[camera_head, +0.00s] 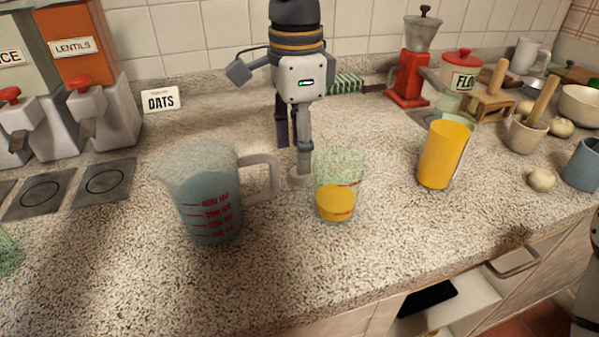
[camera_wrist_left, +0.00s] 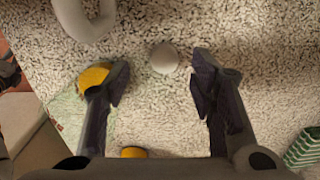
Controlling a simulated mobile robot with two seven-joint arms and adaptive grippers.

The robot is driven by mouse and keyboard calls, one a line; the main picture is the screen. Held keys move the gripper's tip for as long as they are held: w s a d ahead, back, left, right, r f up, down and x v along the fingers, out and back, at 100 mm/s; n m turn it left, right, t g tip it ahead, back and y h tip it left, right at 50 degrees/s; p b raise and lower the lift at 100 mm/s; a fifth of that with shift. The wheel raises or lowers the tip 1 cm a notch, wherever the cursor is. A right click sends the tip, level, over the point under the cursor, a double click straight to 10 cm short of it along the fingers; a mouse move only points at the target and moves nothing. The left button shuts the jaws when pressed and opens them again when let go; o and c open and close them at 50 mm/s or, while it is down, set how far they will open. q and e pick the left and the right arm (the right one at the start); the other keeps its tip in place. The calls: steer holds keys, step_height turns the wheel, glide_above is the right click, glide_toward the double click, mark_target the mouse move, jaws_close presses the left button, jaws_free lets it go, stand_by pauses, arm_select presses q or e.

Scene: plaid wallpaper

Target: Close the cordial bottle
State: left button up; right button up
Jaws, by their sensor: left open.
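No clearly recognisable cordial bottle shows. A clear green-tinted vessel (camera_head: 336,203) with orange liquid in its lower part stands mid-counter. A taller orange-filled container (camera_head: 438,158) stands to its right. A small pale grey round piece (camera_head: 299,181), perhaps a cap, lies on the counter left of the green-tinted vessel. My left gripper (camera_head: 292,158) points down above and just behind this piece. In the left wrist view, the fingers (camera_wrist_left: 160,85) are apart and empty. The grey piece (camera_wrist_left: 164,58) shows beyond their tips, between them. My right gripper is out of view.
A measuring jug (camera_head: 208,195) stands close on the left, its handle towards my gripper. A red grinder (camera_head: 410,75), a flour jar (camera_head: 460,73) and a mortar (camera_head: 527,132) crowd the back right. The counter's front middle is clear.

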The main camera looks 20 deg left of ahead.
arm_select(q)
steer(key=f, duration=0.4)
steer(key=shift+w+a+f, duration=0.1)
steer(key=shift+w+f, duration=0.1)
steer(key=shift+w, duration=0.1)
steer(key=c, duration=0.8)
